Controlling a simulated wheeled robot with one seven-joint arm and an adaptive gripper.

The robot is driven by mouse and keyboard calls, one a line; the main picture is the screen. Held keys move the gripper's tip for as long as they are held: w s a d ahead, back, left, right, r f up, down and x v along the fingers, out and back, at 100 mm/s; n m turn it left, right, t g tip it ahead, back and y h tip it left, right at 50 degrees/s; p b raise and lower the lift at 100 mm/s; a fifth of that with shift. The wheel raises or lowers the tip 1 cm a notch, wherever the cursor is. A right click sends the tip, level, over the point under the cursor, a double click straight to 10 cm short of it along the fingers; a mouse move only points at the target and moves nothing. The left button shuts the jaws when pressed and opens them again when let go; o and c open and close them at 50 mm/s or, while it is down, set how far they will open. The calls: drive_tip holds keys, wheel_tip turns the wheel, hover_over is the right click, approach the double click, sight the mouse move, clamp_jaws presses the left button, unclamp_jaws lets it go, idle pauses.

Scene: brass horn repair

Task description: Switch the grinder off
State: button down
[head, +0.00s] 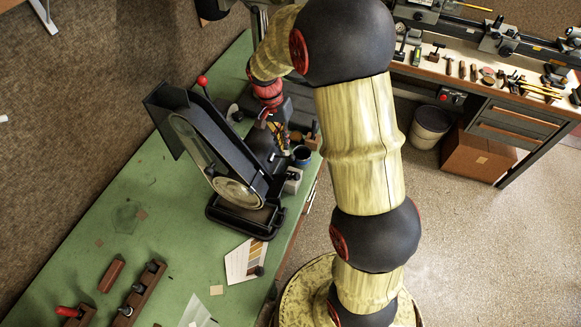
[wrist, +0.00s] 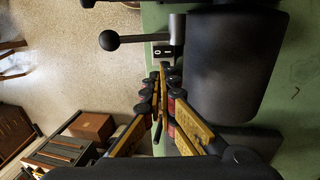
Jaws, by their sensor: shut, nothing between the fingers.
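The grinder (head: 222,150) is a black machine with a slanted body, standing on the green bench in the head view. In the wrist view its dark housing (wrist: 235,65) fills the upper right. A small switch (wrist: 162,51) with white marks shows at the left edge of that housing, beside a grey block. My gripper (wrist: 162,74) is shut and empty, its fingertips just below the switch in the picture. I cannot tell whether they touch it.
A black ball-ended lever (wrist: 109,40) sticks out left of the switch. A bucket (head: 432,124) and cardboard box (head: 478,155) stand beyond.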

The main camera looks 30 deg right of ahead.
drive_tip(key=shift+f, duration=0.2)
drive_tip(key=f, duration=0.4)
drive_tip(key=s+d+f, duration=0.1)
drive_tip(key=f, duration=0.4)
drive_tip(key=s+f, duration=0.1)
drive_tip(key=f, duration=0.3)
drive_tip(key=shift+d+f, duration=0.35)
drive_tip(key=shift+d, duration=0.05)
